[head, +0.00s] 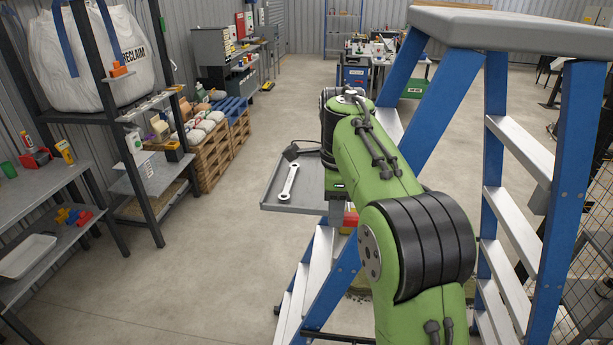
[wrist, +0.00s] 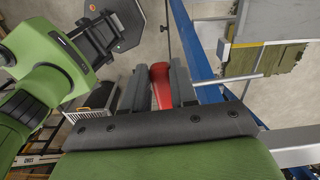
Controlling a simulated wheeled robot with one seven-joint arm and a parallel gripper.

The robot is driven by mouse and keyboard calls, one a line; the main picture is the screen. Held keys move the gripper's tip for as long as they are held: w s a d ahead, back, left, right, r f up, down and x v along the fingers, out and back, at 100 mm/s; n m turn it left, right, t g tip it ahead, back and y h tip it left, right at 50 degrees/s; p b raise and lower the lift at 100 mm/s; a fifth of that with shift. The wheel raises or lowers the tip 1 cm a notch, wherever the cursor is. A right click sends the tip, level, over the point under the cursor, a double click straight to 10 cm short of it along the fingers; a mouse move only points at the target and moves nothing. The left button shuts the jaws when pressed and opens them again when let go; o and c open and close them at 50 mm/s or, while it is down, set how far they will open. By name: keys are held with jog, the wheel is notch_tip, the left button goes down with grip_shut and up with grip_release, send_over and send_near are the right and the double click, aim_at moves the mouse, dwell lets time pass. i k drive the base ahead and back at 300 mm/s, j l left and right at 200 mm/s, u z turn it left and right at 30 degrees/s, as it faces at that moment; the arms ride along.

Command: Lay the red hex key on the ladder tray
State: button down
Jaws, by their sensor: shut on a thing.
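The ladder tray (head: 270,186) is a shallow grey tray at the left side of the blue ladder in the head view. A silver wrench (head: 289,181) lies on it, and a dark object (head: 291,152) shows by its far edge. My green arm covers the tray's right part. In the wrist view my gripper (wrist: 158,88) is shut on a red thing, the red hex key (wrist: 161,86), held between the two dark fingers. Only part of the key shows; its far end is hard to make out.
The ladder (head: 432,100) stands close behind and right of my arm, with silver steps. A rack with a white sack (head: 90,62) and a shelf (head: 45,185) with small items stand left. The floor (head: 200,245) between shelf and ladder is clear.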

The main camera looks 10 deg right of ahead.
aim_at(321, 176)
jog(key=i, duration=0.9)
